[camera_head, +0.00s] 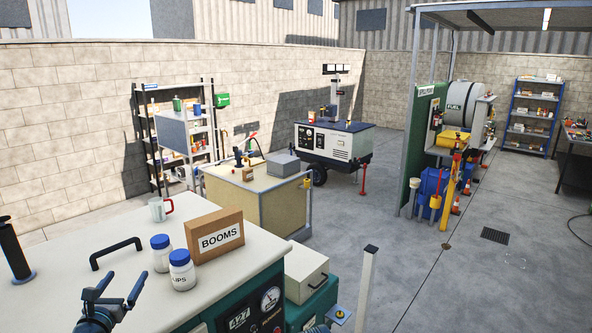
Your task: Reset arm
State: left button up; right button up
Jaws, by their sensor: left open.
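My left gripper (121,284) is at the bottom left, in front of a pale worktop, with its two blue-grey jaws spread apart and nothing between them. Behind it on the worktop stand two white jars with blue lids, the nearer one (182,271) and the farther one (161,254). A cardboard box marked BOOMS (216,238) stands to their right. My right gripper cannot be made out in this view.
The worktop (75,253) also carries a black handle (115,250), a dark upright post (14,250) and a mug (160,209). A gauge (270,298) is on its front. A white post (366,290) stands to the right. Beyond are a tan bench (250,205), a generator (333,140) and open concrete floor.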

pick_arm(q)
jog(key=d+f+m+g+h+b, duration=0.3)
jog(key=d+f+m, duration=0.4)
jog(key=d, duration=0.3)
jog(key=s+d+f+m+g+h+b, duration=0.1)
jog(key=d+f+m+g+h+b, duration=0.2)
jog(key=d+f+m, duration=0.6)
jog(key=d+f+m+g+h+b, duration=0.2)
jog(key=d+f+m+g+b, duration=0.3)
jog(key=d, duration=0.6)
jog(key=s+d+f+m+g+y+b, duration=0.3)
jog(key=s+f+m+y, duration=0.1)
jog(key=s+f+m, duration=0.4)
jog(key=s+d+f+m+g+y+b, duration=0.2)
jog(key=s+d+f+m+g+y, duration=0.2)
jog(key=s+f+m, duration=0.4)
jog(key=shift+f+m+b, duration=0.4)
jog(key=shift+f+m, duration=0.5)
jog(key=shift+m, duration=0.9)
pick_arm(e)
notch_tip(320, 180, down, 17)
jog(key=shift+w, duration=0.1)
